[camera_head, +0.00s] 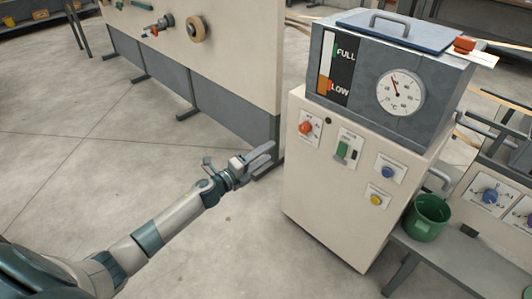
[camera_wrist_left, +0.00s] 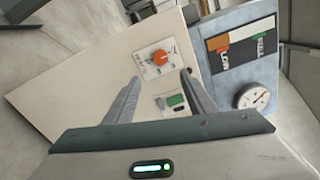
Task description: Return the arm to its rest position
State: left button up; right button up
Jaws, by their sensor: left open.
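My left arm comes in from the lower left in the head view. Its gripper (camera_head: 262,158) is held out in front of the cream machine cabinet, to the left of it, over the floor. In the left wrist view the two fingers (camera_wrist_left: 160,92) are spread apart with nothing between them. Beyond them show the orange knob (camera_wrist_left: 159,57) and the green switch (camera_wrist_left: 176,100) on the cabinet front. The gripper appears clear of the cabinet. My right gripper is in neither view.
The cream cabinet (camera_head: 330,215) carries a grey tank (camera_head: 440,95) with a level strip and a dial (camera_head: 400,92). A green bucket (camera_head: 427,218) stands on a bench at right. A large cream panel (camera_head: 240,70) stands behind the gripper. The floor at left is free.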

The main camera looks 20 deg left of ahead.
pick_arm(q)
jog(key=shift+f, duration=0.1)
jog(key=s+d+f+n+g+y+p, duration=0.25)
jog(key=s+f+n, duration=0.5)
jog(key=f, duration=0.45)
jog(key=s+d+f+n+g+y+p, duration=0.1)
jog(key=s+f+n+g+y+p, duration=0.15)
jog(key=s+f+n, duration=0.55)
jog(key=s+d+f+n+g+p, duration=0.1)
jog(key=s+d+f+n+g, duration=0.1)
jog(key=s+f, duration=0.4)
jog(key=s+d+f+n+g+p, duration=0.1)
jog(key=s+d+f, duration=0.3)
jog(key=s, duration=0.9)
jog(key=s+d+f+n+g+p, duration=0.1)
jog(key=s+d+f+n+g, duration=0.2)
jog(key=s+f, duration=0.5)
jog(key=shift+s+d+n+g+p, duration=0.35)
jog(key=shift+s+n, duration=0.2)
jog(key=shift+s, duration=0.4)
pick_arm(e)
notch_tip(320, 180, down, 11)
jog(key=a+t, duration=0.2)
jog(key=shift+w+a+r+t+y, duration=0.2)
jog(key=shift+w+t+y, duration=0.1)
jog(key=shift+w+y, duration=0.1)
